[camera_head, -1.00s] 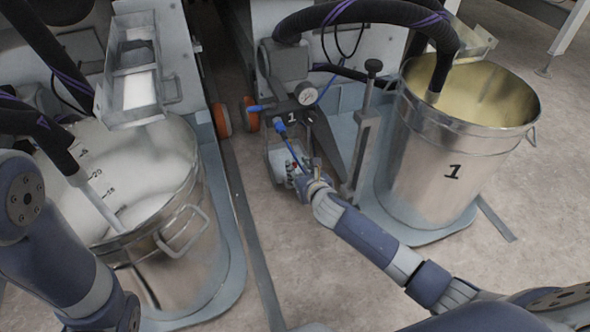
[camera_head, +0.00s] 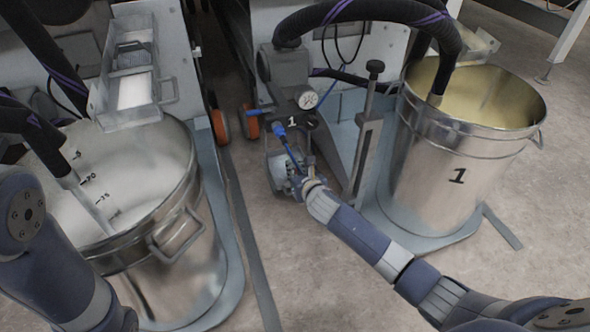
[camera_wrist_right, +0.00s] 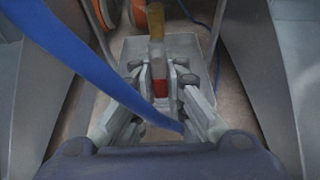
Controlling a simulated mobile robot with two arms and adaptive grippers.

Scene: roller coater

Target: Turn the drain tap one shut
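The drain tap of unit one shows in the right wrist view as a brass body (camera_wrist_right: 156,50) with a red handle (camera_wrist_right: 160,88). It stands over a grey metal tray (camera_wrist_right: 190,47). My right gripper (camera_wrist_right: 161,80) has its fingers drawn close together, one on each side of the red handle, and looks shut on it. In the head view my right gripper (camera_head: 297,184) is low at the front of the pump marked 1 (camera_head: 290,68); the tap is hidden there by the gripper and wrist. My left arm enters at the left edge, with its gripper out of view.
A blue hose (camera_head: 289,150) runs down beside my right gripper and crosses the wrist view (camera_wrist_right: 85,62). A steel bucket marked 1 (camera_head: 455,155) stands at the right, a vertical post (camera_head: 366,135) before it. A large pail (camera_head: 185,265) of white liquid is at the left.

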